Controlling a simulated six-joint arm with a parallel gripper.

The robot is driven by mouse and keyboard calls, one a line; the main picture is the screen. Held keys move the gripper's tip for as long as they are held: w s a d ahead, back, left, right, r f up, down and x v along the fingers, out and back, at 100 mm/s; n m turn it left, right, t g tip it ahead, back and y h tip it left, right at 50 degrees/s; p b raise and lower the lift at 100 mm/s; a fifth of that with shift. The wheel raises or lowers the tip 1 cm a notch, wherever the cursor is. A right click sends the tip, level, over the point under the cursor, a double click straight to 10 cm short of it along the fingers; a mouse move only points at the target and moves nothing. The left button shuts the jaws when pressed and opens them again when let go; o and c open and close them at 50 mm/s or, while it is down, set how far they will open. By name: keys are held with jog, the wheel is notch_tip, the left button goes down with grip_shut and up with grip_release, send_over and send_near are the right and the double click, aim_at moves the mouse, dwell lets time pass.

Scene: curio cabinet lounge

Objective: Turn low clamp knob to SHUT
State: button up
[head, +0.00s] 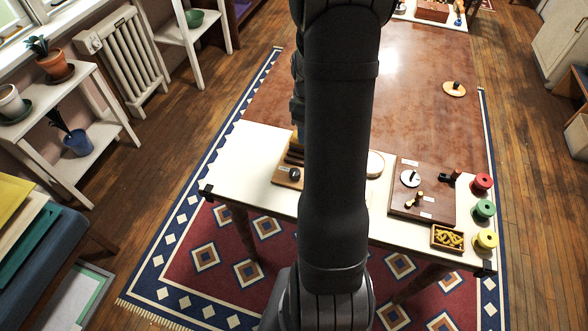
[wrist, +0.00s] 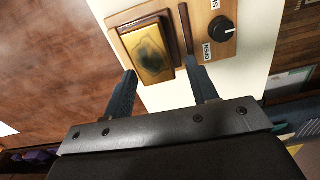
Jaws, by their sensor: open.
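The black clamp knob (wrist: 222,29) with a white pointer mark sits on a light wooden board (wrist: 213,50). The label OPEN (wrist: 207,53) is beside it, and a label starting "SH" (wrist: 215,4) is cut off at the top edge. In the head view the knob (head: 295,173) is at the left end of the white table part. My gripper (wrist: 161,69) is open in the wrist view, left of and below the knob. Its fingertips are near a gold block with a dark patch (wrist: 146,49); I cannot tell whether they touch it. My arm hides the gripper in the head view.
A thin brown bar (wrist: 186,28) stands between the gold block and the knob. Right of my arm in the head view are a brown board with fittings (head: 437,190), red (head: 482,183), green and yellow spools, and a small box (head: 447,239). The brown tabletop behind is mostly clear.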

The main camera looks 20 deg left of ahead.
jog(key=s+a+r+n+t+h, duration=0.25)
jog(key=s+r+n, duration=0.2)
jog(key=s, duration=0.25)
jog(key=s+a+r+n+t+h, duration=0.1)
jog(key=s+a+r+n, duration=0.3)
jog(key=s, duration=0.4)
jog(key=shift+n+y, duration=0.25)
jog(key=shift+n, duration=0.3)
jog(key=x, duration=1.1)
jog(key=d+x, duration=0.1)
jog(key=x, duration=0.5)
jog(key=shift+d+f, duration=0.1)
jog(key=shift+f, duration=0.05)
jog(key=c, duration=1)
